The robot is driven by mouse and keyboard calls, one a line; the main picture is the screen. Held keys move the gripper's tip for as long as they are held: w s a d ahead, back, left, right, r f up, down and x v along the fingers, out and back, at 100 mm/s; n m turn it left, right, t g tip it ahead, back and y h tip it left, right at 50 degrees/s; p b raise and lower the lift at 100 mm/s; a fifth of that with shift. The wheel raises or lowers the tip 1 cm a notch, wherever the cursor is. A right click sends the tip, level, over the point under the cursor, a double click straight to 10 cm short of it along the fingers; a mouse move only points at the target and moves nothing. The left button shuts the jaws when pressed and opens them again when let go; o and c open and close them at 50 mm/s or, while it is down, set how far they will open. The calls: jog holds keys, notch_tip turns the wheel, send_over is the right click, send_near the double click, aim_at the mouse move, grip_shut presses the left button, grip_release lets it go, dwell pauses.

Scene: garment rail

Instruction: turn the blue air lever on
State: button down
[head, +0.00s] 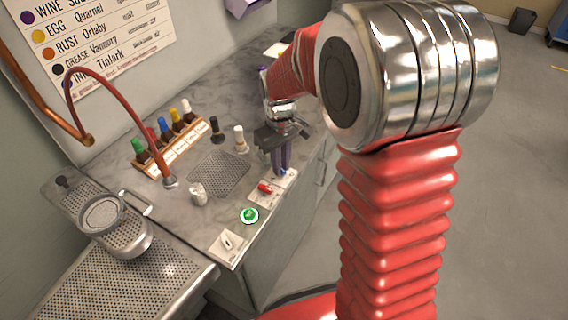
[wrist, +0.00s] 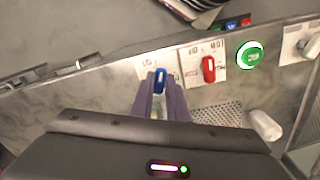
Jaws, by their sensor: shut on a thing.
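The blue air lever (wrist: 160,80) stands upright on its pale plate near the counter's edge, in the wrist view. In the head view only a bit of blue shows at my fingertips. My gripper (wrist: 160,86) has its two purple fingers on either side of the blue lever, shut on it. In the head view my gripper (head: 281,165) points down over the plate, its fingers hiding most of the lever. The lever's markings are too small to read.
A red lever (wrist: 208,69) on its own plate is close beside the blue one. Beyond it are a green button (head: 249,215) and a white switch plate (head: 230,243). A metal mesh (head: 219,173), a small white cylinder (head: 198,194) and a bottle rack (head: 172,152) stand on the counter.

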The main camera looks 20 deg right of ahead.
jog(key=m, duration=0.7)
jog(key=shift+w+a, duration=0.1)
jog(key=shift+a, duration=0.05)
jog(key=m, duration=0.5)
jog(key=shift+d+m, duration=0.2)
jog(key=shift+m, duration=0.5)
jog(key=c, duration=1.7)
grip_release()
jog(key=shift+r, duration=0.1)
jog(key=shift+a+r, duration=0.1)
jog(key=shift+r, duration=0.5)
notch_tip(320, 180, up, 12)
jog(key=shift+r, duration=0.2)
